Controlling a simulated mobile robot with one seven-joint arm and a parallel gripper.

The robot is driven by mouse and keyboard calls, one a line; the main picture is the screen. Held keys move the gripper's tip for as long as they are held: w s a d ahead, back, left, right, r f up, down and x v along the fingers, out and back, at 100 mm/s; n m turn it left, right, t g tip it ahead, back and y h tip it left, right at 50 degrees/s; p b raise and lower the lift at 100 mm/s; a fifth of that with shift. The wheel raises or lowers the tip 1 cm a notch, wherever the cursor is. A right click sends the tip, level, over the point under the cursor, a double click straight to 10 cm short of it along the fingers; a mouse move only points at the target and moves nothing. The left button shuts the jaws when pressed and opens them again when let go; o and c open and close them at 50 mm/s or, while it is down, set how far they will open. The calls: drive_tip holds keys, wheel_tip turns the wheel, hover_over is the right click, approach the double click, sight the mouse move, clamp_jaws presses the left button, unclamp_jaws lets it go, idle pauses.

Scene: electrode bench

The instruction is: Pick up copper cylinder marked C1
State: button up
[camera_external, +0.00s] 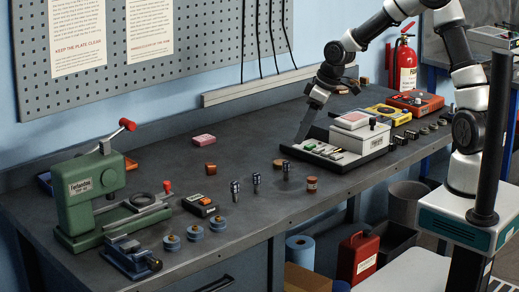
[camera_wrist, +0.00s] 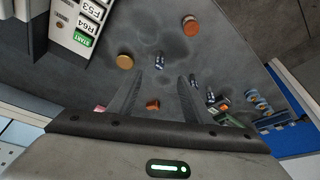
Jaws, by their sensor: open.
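Several copper-coloured cylinders stand on the dark bench, and I cannot read a C1 mark on any. One (camera_external: 312,184) is near the front edge, at the top in the wrist view (camera_wrist: 190,26). A lighter one (camera_external: 278,163) is left of the white device, also in the wrist view (camera_wrist: 125,61). A third (camera_external: 210,169) is near the pink box; the wrist view shows it (camera_wrist: 152,104) between the fingers in the picture. My gripper (camera_external: 301,138) is open and empty above the bench, beside the white device; its fingers show in the wrist view (camera_wrist: 160,79).
Small dark metal cylinders (camera_external: 256,180) stand mid-bench, one close to the lighter copper piece (camera_external: 286,170). A white device (camera_external: 351,130) on a black tray is at right.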

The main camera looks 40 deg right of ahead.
drive_tip(key=s+a+f+n+g+h, duration=0.1)
drive_tip(key=s+a+f+n, duration=0.1)
drive_tip(key=s, duration=0.1)
drive_tip(key=s+a+f+n+g+h, duration=0.1)
drive_tip(key=s+a+f+n, duration=0.1)
drive_tip(key=s+f, duration=0.1)
drive_tip(key=s+a+f+n+g, duration=0.1)
drive_tip(key=s+a+f, duration=0.1)
drive_tip(key=s, duration=0.3)
drive_tip(key=shift+a+f+n+h, duration=0.15)
drive_tip(key=shift+f+n+h, duration=0.25)
drive_tip(key=shift+f, duration=0.35)
drive_tip(key=s+f+n+h, duration=0.3)
drive_tip(key=s+n+h, duration=0.25)
drive_tip(key=s, duration=0.25)
drive_tip(key=n+t+h, duration=0.1)
drive_tip(key=n+t, duration=0.9)
drive_tip(key=n, duration=0.2)
approach(314, 182)
drive_tip(key=shift+t, duration=0.3)
drive_tip(key=x, duration=0.6)
drive_tip(key=shift+w+f, duration=0.2)
drive_tip(key=shift+w, duration=0.1)
drive_tip(key=shift+x, duration=2.6)
drive_tip(key=shift+s+f, duration=0.1)
drive_tip(key=shift+s, duration=0.1)
clamp_jaws()
